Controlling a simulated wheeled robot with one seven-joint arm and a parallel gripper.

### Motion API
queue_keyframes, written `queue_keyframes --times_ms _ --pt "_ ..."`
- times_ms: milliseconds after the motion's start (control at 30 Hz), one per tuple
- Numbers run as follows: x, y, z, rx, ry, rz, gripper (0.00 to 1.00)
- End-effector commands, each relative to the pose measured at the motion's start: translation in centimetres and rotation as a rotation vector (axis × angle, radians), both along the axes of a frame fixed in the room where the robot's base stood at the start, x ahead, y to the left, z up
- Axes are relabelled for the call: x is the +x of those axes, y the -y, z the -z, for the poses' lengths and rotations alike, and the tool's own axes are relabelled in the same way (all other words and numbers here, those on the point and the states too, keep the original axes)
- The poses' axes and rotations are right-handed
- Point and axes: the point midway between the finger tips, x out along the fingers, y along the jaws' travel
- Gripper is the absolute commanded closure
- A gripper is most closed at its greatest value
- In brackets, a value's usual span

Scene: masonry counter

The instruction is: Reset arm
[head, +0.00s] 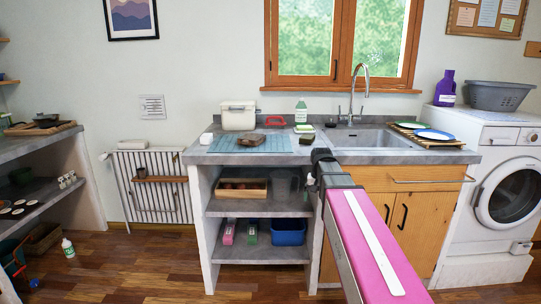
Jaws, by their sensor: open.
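My arm (365,240) reaches from the bottom right toward the counter as a pink link with a white stripe. Its dark joint (325,165) shows in front of the counter's front edge, left of the sink. My gripper's fingers cannot be made out; the arm's end is hidden behind or below the link and joint. No object is seen held.
The grey counter (240,158) carries a blue mat, a white box (238,116), a soap bottle (301,111) and a sink (370,138). Open shelves below hold a wooden tray (242,196) and blue tub (288,238). A washing machine (510,195) stands right. Floor at left is mostly clear.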

Motion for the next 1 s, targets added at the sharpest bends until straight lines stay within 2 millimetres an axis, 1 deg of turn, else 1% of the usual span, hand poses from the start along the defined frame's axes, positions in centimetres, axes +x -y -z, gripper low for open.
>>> queue_keyframes --times_ms 33,200,367,500,600,733,833,1000 --pt "-1.5 0.0 2.1 0.000 -0.002 -0.013 0.07" --pt "-4.8 -0.1 7.7 -0.002 0.003 -0.062 0.07" --pt "-8.2 -0.1 12.4 -0.004 0.009 -0.106 0.07" --pt "-11.4 -0.2 16.0 -0.006 0.014 -0.146 0.07" --pt "-13.4 -0.2 18.0 -0.007 0.018 -0.171 0.07" --pt "-15.1 -0.2 19.8 -0.008 0.023 -0.195 0.07" --pt "-15.9 -0.2 20.5 -0.008 0.024 -0.204 0.07" --pt "-16.0 -0.2 20.8 -0.008 0.027 -0.209 0.07"
